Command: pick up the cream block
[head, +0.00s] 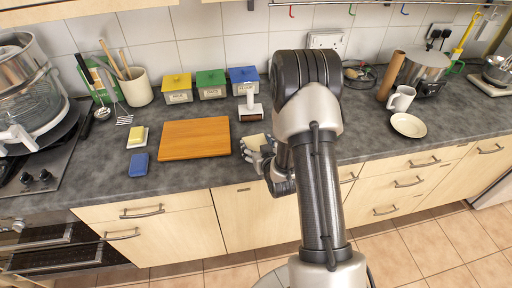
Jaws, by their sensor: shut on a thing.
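The cream block (255,141) is at the counter's front edge, to the right of the wooden board. My gripper (256,148) is shut on the block, with the grey fingers around its lower part. The block's top shows above the fingers; its lower part is hidden. I cannot tell whether the block touches the counter (345,142). My arm covers the area just to the right.
The wooden board (196,151) lies close on the left. A white-handled tool (250,100) stands behind the block. A mug (401,98) and plate (408,125) are right.

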